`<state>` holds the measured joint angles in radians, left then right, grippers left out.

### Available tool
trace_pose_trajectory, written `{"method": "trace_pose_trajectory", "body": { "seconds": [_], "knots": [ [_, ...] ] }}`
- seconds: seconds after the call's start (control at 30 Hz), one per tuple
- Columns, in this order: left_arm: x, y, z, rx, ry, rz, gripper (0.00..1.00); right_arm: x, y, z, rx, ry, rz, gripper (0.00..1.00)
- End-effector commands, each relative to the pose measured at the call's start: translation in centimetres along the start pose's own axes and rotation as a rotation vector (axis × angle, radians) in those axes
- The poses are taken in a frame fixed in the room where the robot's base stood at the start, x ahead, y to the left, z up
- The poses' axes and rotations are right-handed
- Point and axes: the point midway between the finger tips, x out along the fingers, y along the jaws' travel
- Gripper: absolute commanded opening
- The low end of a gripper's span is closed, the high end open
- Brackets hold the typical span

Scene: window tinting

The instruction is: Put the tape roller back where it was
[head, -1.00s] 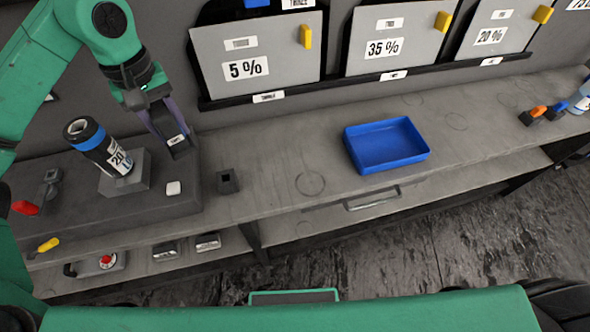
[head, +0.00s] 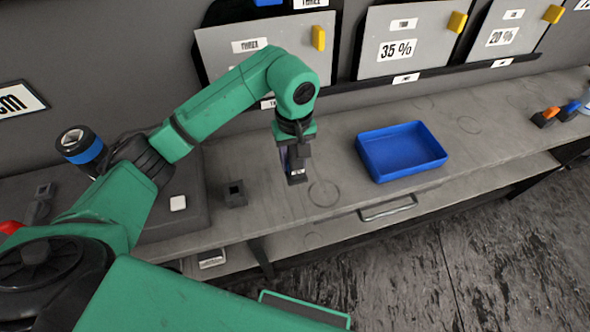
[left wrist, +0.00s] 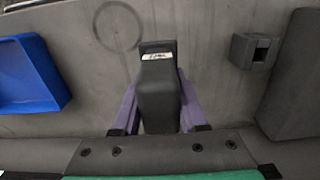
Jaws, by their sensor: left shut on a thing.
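My left gripper (head: 293,157) is over the bench between the small dark socket block and the blue tray. Its purple fingers (left wrist: 156,107) are shut on a dark grey, block-shaped thing (left wrist: 158,92) with a white label, seemingly the tape roller. Its lower end (head: 297,179) shows under the gripper in the head view. The label is too small to read. A faint ring mark (head: 324,194) on the bench lies just right of it; the ring also shows in the left wrist view (left wrist: 97,25). I cannot tell whether the held thing touches the bench. My right gripper is not in view.
The blue tray (head: 362,160) stands to the right. The socket block (head: 235,194) is to the left, beside a dark raised platform (head: 190,217) with a white piece (head: 178,203). A blue-banded roll (head: 86,150) is partly behind my arm. Film panels (head: 400,50) line the back.

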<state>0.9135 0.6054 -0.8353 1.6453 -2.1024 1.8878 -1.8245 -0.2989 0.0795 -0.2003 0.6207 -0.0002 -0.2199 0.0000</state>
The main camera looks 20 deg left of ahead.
Motion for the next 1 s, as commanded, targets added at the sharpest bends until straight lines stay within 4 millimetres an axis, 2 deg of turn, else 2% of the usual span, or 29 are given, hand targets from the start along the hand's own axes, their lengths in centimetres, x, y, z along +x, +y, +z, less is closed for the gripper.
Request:
{"method": "trace_pose_trajectory", "body": {
  "seconds": [0.3,0.67,0.7,0.73,0.77,1.0],
  "knots": [
    [5.1,0.1,0.1,0.0,-0.002,0.002,0.0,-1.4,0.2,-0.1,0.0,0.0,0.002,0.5],
    [5.9,0.1,-0.1,0.001,0.002,0.003,0.0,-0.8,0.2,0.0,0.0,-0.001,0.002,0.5],
    [5.7,0.1,-0.1,0.0,0.001,0.002,0.58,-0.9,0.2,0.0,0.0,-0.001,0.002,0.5],
    [5.7,0.1,-0.1,0.0,0.001,0.002,0.69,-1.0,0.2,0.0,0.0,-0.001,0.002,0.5],
    [5.7,0.1,-0.1,0.0,0.001,0.002,0.72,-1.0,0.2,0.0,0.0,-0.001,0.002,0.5],
    [5.7,0.1,-0.1,0.0,0.001,0.002,0.72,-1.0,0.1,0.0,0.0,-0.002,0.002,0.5]
  ]
}}
